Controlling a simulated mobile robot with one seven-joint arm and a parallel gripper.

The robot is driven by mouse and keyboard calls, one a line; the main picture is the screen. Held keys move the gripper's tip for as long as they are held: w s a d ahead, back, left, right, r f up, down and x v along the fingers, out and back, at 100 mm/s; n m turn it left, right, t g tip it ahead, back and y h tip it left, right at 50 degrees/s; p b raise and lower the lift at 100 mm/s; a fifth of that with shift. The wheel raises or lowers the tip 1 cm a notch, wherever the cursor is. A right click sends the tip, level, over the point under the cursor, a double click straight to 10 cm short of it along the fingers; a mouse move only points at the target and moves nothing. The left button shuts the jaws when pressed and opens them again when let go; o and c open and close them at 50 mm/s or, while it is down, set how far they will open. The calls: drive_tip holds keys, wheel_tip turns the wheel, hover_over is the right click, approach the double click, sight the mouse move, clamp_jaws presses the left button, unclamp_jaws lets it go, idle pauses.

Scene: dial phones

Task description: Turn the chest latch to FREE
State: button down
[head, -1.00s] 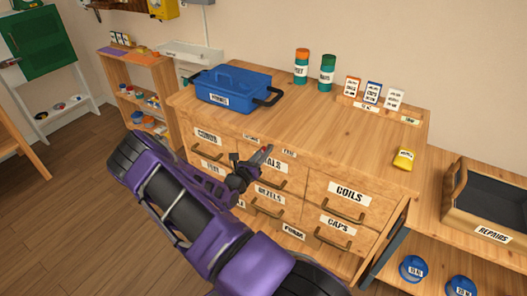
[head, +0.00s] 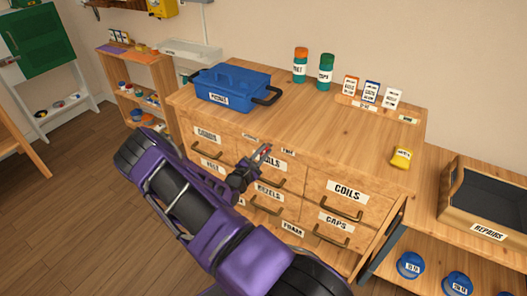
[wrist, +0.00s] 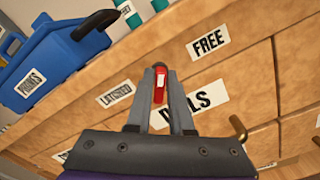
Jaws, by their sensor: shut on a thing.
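The chest of drawers (head: 400,172) fills the middle of the head view. Its latch (wrist: 160,84) is a small red and white piece on the front, high up between the LATCHED label (wrist: 115,94) and the FREE label (wrist: 208,41). My gripper (head: 264,152) is at the front, just under the top edge. In the wrist view my gripper (wrist: 160,90) has its two grey fingers shut on the latch, one on each side. The fingers hide part of the latch and of the drawer label below. The latch's exact angle is hard to tell.
A blue toolbox (head: 232,84) stands on the chest top at left. Drawer handles (head: 342,208) stick out below my gripper. A REPAIRS tray (head: 455,207) is at right.

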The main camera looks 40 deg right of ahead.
drive_tip(key=shift+m, duration=0.8)
drive_tip(key=c, duration=0.9)
unclamp_jaws()
drive_tip(key=p+v, duration=0.1)
drive_tip(key=v, duration=1.6)
drive_tip(key=shift+s+a, duration=0.15)
drive_tip(key=shift+a, duration=0.1)
